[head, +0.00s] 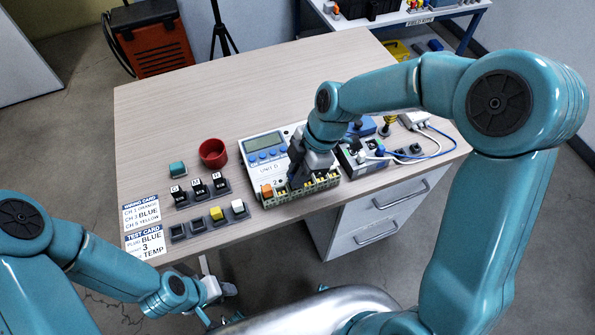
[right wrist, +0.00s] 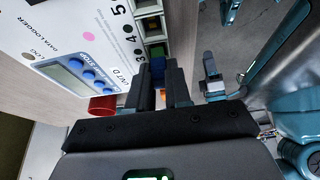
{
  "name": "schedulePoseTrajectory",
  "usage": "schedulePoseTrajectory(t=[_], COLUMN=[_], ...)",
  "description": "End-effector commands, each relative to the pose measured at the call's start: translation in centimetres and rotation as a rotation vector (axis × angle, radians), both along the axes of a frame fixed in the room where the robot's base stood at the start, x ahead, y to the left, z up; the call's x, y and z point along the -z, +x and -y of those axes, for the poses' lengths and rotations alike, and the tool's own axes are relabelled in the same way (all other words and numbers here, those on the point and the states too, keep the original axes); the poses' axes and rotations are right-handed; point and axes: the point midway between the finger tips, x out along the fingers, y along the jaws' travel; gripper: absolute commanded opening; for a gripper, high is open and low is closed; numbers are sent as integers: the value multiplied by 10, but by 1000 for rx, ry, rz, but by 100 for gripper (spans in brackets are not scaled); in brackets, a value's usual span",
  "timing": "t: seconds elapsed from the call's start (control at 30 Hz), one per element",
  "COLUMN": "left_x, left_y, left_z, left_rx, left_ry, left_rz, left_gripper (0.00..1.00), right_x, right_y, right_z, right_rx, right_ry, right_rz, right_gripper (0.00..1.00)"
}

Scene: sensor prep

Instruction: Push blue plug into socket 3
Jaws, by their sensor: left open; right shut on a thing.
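The data logger (head: 262,143) lies on the table, with a row of sockets (head: 325,181) along its front edge. It also shows in the right wrist view (right wrist: 98,42), with the numbers 3, 4 and 5 beside the sockets. My right gripper (head: 298,182) is over this socket row. In the right wrist view my right gripper (right wrist: 160,85) is shut on the blue plug (right wrist: 158,66), which is level with number 3. The fingers hide its lower end, so I cannot tell how deep it sits. My left gripper (head: 218,290) is open and empty, low before the table's front edge.
An orange plug (head: 267,190) stands at the row's left end. A tray holds a yellow plug (head: 216,213) and a white plug (head: 238,206). Black plugs (head: 198,187), a red cup (head: 213,152) and a teal block (head: 177,168) stand left. The table's back left is clear.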

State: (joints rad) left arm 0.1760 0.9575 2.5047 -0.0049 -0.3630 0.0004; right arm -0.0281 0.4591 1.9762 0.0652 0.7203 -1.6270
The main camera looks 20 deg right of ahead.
Motion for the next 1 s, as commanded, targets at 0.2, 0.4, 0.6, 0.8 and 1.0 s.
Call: schedulePoseTrajectory(t=[0.2, 0.4, 0.6, 0.8, 1.0], left_x=[3, 5, 4, 5, 8], left_y=[0, 0, 0, 0, 0], left_z=[0, 0, 0, 0, 0], left_rx=[0, 0, 0, 0, 0], left_ry=[0, 0, 0, 0, 0], left_rz=[0, 0, 0, 0, 0], left_gripper=[43, 43, 43, 43, 43], right_x=[2, 2, 2, 3, 4], right_y=[0, 0, 0, 0, 0], right_z=[0, 0, 0, 0, 0], right_rx=[0, 0, 0, 0, 0], right_ry=[0, 0, 0, 0, 0], right_rz=[0, 0, 0, 0, 0], right_gripper=[0, 0, 0, 0, 0])
